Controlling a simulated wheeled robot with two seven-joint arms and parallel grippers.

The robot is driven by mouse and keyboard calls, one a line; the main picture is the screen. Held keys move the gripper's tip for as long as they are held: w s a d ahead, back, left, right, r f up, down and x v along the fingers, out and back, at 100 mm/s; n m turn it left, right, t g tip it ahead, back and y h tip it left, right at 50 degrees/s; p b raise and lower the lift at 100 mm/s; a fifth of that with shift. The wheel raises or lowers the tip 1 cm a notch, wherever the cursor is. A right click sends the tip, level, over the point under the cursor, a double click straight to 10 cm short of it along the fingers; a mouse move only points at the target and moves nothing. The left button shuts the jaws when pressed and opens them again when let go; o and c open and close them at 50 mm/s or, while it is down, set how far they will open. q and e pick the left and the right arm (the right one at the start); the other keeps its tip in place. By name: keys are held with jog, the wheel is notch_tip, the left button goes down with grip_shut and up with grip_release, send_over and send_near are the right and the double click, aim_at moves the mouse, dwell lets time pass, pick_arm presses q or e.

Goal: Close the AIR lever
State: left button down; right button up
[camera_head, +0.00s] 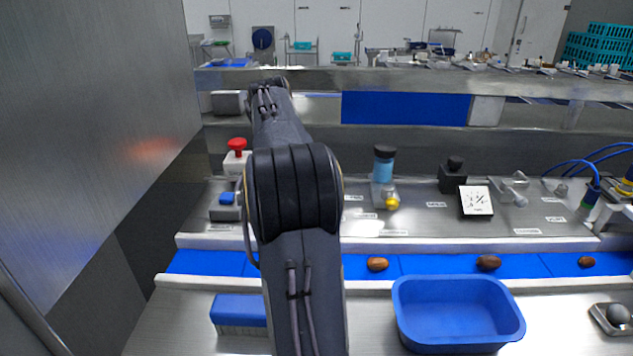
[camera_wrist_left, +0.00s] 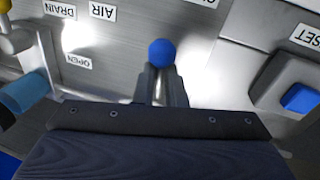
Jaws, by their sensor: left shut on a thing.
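The AIR lever shows in the left wrist view as a round blue knob (camera_wrist_left: 161,52). My left gripper (camera_wrist_left: 162,76) has its narrow fingers shut on it. The AIR label (camera_wrist_left: 102,11) is upside down to the upper left of the knob, and an OPEN label (camera_wrist_left: 78,62) lies to its left. In the head view my left arm covers the lever and the gripper. My right gripper is in neither view.
A blue button (camera_wrist_left: 300,98) sits right of the gripper, also seen in the head view (camera_head: 227,198) near a red button (camera_head: 237,144). A yellow knob (camera_head: 392,202) and a gauge (camera_head: 476,200) are to the right. Dates lie on the blue belt behind a blue tub (camera_head: 459,342).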

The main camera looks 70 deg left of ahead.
pick_arm(q)
jog(key=shift+s+f+m+p, duration=0.2)
jog(key=shift+s+m+p, duration=0.1)
jog(key=shift+m, duration=0.4)
jog(key=shift+s, duration=0.1)
jog(key=c, duration=1.8)
grip_release()
jog(key=o, duration=0.4)
jog(key=shift+d+r, duration=0.1)
jog(key=shift+d, duration=0.05)
jog(key=shift+r, duration=0.1)
jog(key=shift+a+r, duration=0.2)
jog(key=shift+r, duration=0.05)
jog(key=shift+s+a+r, duration=0.1)
jog(key=shift+s+r, duration=0.15)
jog(key=shift+r, duration=0.9)
jog(key=shift+s+a+r, duration=0.1)
jog(key=shift+s+r, duration=0.15)
jog(key=shift+r, duration=0.95)
jog(key=shift+s+r, duration=0.25)
jog(key=shift+r, duration=0.9)
